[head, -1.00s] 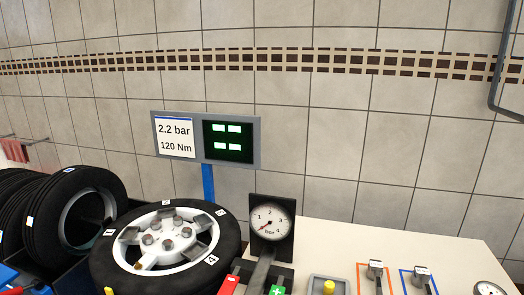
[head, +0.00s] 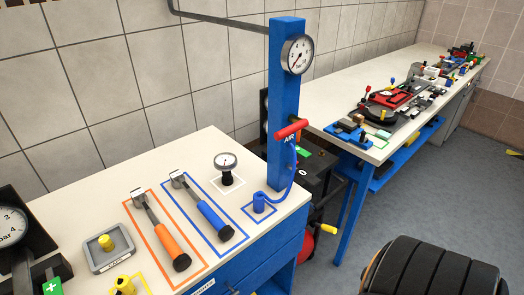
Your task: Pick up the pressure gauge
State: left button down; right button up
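A small pressure gauge (head: 226,162) with a round white dial stands upright on a dark base. It is inside a white-outlined square on the cream bench top, right of the blue-handled tool (head: 208,213) and left of the blue post (head: 286,120). Nothing touches it. A second round gauge (head: 298,54) is fixed high on the post. A third dial (head: 11,226), marked bar, is cut off at the left edge. Neither of my grippers shows in the head view.
An orange-handled tool (head: 164,240) and a grey tray (head: 105,247) with a yellow knob lie left of the gauge. A red AIR handle (head: 291,129) and blue hose are at the post. Another bench (head: 425,62) holds several items.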

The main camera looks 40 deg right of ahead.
aim_at(225, 162)
jog(key=l+z, duration=0.1)
jog(key=z, duration=1)
jog(key=u, duration=2.3)
jog(key=k+z, duration=0.25)
jog(key=z, duration=0.2)
jog(key=k+l+z, duration=0.2)
jog(key=z, duration=0.2)
jog(key=k, duration=0.1)
